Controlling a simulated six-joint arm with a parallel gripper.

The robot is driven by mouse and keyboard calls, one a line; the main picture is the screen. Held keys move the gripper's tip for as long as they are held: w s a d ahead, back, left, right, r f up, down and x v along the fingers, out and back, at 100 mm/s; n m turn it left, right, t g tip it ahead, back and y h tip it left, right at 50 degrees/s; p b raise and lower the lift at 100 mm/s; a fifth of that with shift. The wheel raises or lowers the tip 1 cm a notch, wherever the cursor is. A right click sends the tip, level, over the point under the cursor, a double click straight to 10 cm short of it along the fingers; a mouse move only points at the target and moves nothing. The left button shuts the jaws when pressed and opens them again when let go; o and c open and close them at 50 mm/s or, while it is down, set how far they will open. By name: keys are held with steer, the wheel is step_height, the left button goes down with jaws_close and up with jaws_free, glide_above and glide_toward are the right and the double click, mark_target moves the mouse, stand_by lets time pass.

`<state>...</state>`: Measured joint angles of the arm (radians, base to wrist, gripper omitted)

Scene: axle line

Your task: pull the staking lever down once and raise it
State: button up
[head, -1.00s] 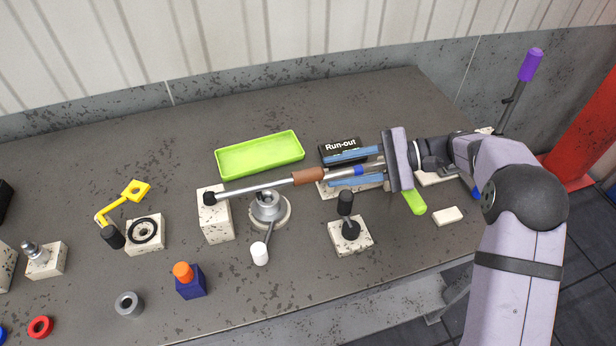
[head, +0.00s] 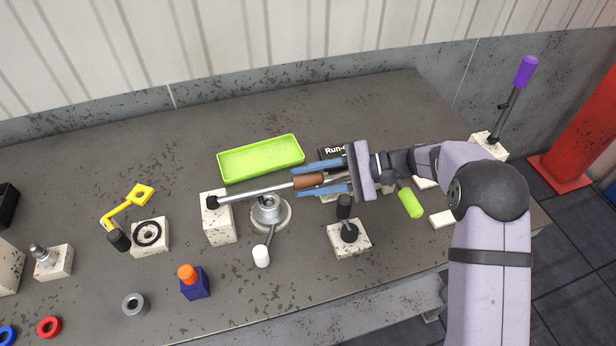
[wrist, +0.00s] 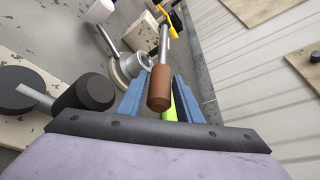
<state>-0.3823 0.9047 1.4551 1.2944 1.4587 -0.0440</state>
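A metal lever with a brown handle (head: 308,181) runs from a black pivot on a speckled white block (head: 219,221) over a round grey metal fixture (head: 270,214). It lies close to level. No label shows which lever is the staking lever. My gripper (head: 296,182) is open, with one blue finger on each side of the brown handle. In the wrist view the brown handle (wrist: 160,88) sits between the spread fingers, with gaps visible on both sides. I cannot tell whether the handle is at finger height.
A black-knobbed lever (head: 346,215) stands close in front of my gripper. A green handle (head: 410,203) is beside my wrist. A purple-handled lever (head: 515,95) stands at right. A green tray (head: 260,158) lies behind the brown-handled lever. A white-knobbed arm (head: 262,255) sticks out in front.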

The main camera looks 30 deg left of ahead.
jaws_close()
steer(key=shift+r, duration=0.1)
